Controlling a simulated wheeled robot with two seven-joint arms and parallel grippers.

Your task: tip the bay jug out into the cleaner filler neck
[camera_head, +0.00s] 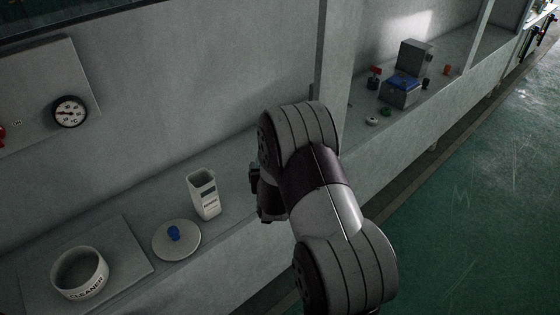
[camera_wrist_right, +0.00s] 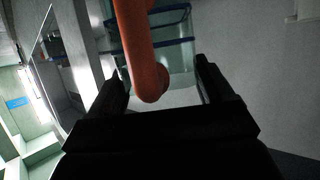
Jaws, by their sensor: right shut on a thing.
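My right gripper (camera_wrist_right: 158,85) is shut on the orange-red handle (camera_wrist_right: 148,70) of a clear jug (camera_wrist_right: 176,50) with blue bands, seen in the right wrist view. The jug does not show in the head view, where my arm covers part of the shelf. The right gripper (camera_head: 261,193) shows there only in part, beyond the arm, to the right of a pale container. The cleaner filler neck (camera_head: 82,287), a short white ring marked CLEANER, stands open at the lower left. I cannot tell what the jug holds. My left gripper is not in view.
A pale open-topped container (camera_head: 207,203) with a label stands on the shelf. A round lid with a blue knob (camera_head: 190,247) lies between it and the neck. A gauge (camera_head: 70,112) is on the wall panel. Boxes (camera_head: 400,92) and small parts lie beyond a post (camera_head: 335,70).

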